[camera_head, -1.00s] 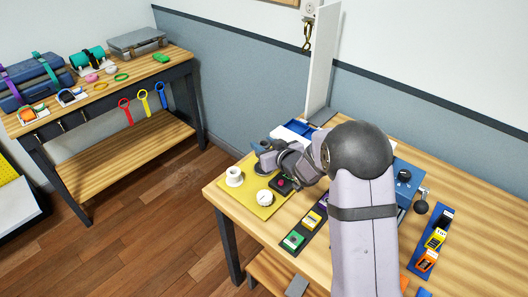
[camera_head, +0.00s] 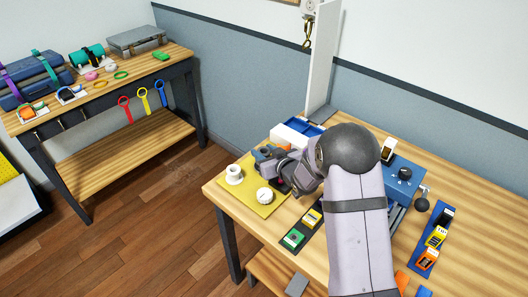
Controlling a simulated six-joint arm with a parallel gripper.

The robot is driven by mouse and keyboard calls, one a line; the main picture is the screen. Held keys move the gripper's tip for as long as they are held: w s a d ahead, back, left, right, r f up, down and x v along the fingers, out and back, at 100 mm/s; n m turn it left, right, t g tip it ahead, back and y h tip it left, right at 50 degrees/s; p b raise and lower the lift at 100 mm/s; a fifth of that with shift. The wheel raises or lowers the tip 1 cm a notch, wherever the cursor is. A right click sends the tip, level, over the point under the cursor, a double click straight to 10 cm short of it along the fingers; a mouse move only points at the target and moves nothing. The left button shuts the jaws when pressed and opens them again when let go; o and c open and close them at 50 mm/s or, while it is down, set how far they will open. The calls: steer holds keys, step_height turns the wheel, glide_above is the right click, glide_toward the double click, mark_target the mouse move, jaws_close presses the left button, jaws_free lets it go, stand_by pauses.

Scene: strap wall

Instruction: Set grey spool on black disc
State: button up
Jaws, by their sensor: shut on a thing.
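My gripper (camera_head: 268,156) is over the back part of the yellow mat (camera_head: 240,197), with the jaws pointing left. It is shut on a small slate-grey thing, which looks like the grey spool (camera_head: 263,150); its lower part is hard to make out behind the jaws. I cannot make out the black disc; my gripper and wrist cover part of the mat's back right. A white spool (camera_head: 234,174) stands upright on the mat's left part. A round white piece (camera_head: 265,196) sits nearer its front.
Behind my gripper is a blue and white tray (camera_head: 297,131), below a tall white panel (camera_head: 322,62). A blue box (camera_head: 404,173) with a black knob stands right of my arm.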

steer(key=shift+f, duration=0.1)
steer(key=o, duration=1)
